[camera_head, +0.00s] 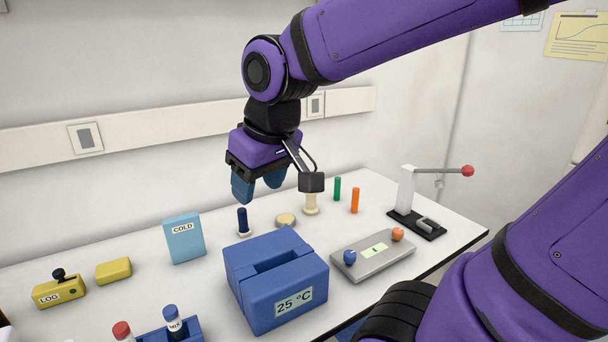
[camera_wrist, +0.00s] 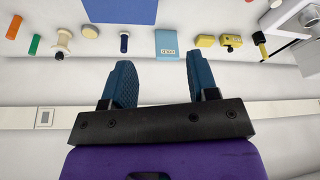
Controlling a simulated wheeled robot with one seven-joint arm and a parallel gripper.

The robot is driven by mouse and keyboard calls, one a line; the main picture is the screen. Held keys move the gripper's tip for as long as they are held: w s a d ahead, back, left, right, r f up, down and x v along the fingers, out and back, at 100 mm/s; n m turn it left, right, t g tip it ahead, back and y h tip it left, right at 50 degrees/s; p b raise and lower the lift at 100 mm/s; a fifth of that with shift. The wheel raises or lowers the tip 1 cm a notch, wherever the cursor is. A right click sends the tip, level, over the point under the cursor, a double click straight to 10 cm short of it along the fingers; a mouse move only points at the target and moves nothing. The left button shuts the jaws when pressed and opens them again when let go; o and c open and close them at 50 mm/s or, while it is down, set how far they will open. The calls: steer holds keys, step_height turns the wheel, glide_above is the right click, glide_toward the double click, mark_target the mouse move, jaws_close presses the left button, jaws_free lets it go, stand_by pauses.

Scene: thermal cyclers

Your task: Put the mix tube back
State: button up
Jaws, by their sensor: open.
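The mix tube (camera_head: 174,324) has a blue cap and a label reading MIX. It stands upright at a small blue rack (camera_head: 194,330) at the bottom edge of the head view; its lower part is hidden. My gripper (camera_head: 258,187) is open and empty, high above the back of the table, well behind and to the right of the mix tube. In the wrist view the two blue fingers of my gripper (camera_wrist: 157,80) are spread with nothing between them. The mix tube cannot be made out in the wrist view.
A red-capped tube (camera_head: 122,331) stands left of the mix tube. A blue 25 °C block (camera_head: 277,290) fills the middle front. Behind are a COLD box (camera_head: 184,238), a dark blue peg (camera_head: 242,221) and a yellow LOG box (camera_head: 59,292). A grey device (camera_head: 373,264) stands right.

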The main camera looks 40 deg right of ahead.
steer(key=s+d+r+m+t, duration=0.1)
steer(key=s+d+r, duration=0.1)
steer(key=s, duration=0.4)
steer(key=shift+s+d, duration=0.4)
steer(key=shift+d, duration=0.3)
steer(key=shift+r, duration=0.1)
stand_by(1.6)
